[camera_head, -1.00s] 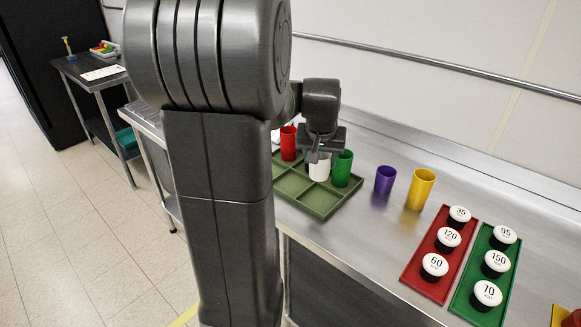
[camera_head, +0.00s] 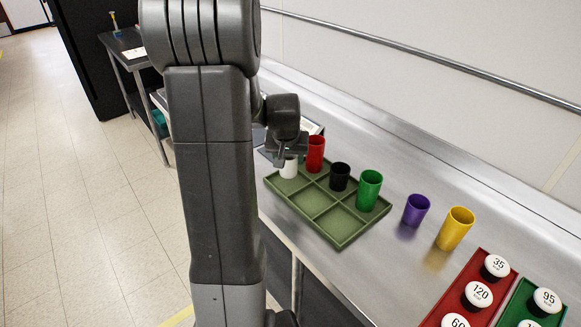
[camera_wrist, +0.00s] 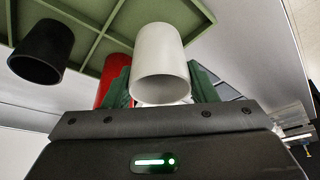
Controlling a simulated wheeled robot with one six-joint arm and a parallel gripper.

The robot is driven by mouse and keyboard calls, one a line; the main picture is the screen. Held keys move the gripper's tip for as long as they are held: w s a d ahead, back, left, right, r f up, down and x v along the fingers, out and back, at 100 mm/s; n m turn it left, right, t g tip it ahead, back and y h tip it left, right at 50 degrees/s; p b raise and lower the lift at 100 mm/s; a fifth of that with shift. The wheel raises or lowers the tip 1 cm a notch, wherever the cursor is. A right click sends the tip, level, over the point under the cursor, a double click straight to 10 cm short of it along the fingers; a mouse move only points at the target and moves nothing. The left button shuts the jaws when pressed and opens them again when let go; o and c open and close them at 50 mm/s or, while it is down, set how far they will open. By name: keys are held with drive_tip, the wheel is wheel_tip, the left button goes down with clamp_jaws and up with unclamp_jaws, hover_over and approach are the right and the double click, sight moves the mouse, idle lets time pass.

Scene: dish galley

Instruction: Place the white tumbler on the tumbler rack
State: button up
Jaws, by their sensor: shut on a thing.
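The white tumbler (camera_head: 289,168) is upright in my gripper (camera_head: 289,152), over the left end of the front row of the green tumbler rack (camera_head: 337,241). In the wrist view the white tumbler (camera_wrist: 160,62) sits between the two green fingers of my gripper (camera_wrist: 160,85), which are shut on it. The rack (camera_wrist: 112,22) shows behind it. I cannot tell whether the tumbler's base touches the rack floor. A red tumbler (camera_head: 315,153), a black tumbler (camera_head: 340,177) and a green tumbler (camera_head: 369,190) stand in the rack's back row.
A purple tumbler (camera_head: 416,209) and a yellow tumbler (camera_head: 455,229) stand on the steel counter right of the rack. Red (camera_head: 433,318) and green (camera_head: 551,318) trays with numbered white-topped pieces are at the lower right. A wall rail (camera_head: 420,65) runs behind. The rack's other front compartments are empty.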

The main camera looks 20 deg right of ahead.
sight(289, 167)
drive_tip(key=shift+f, duration=1.8)
drive_tip(key=shift+f, duration=0.1)
drive_tip(key=shift+f, duration=0.15)
drive_tip(key=o, duration=1)
drive_tip(key=shift+c, duration=0.2)
drive_tip(key=shift+r, duration=0.2)
drive_tip(key=shift+s+r, duration=0.1)
drive_tip(key=shift+r, duration=0.4)
drive_tip(key=v, duration=1.1)
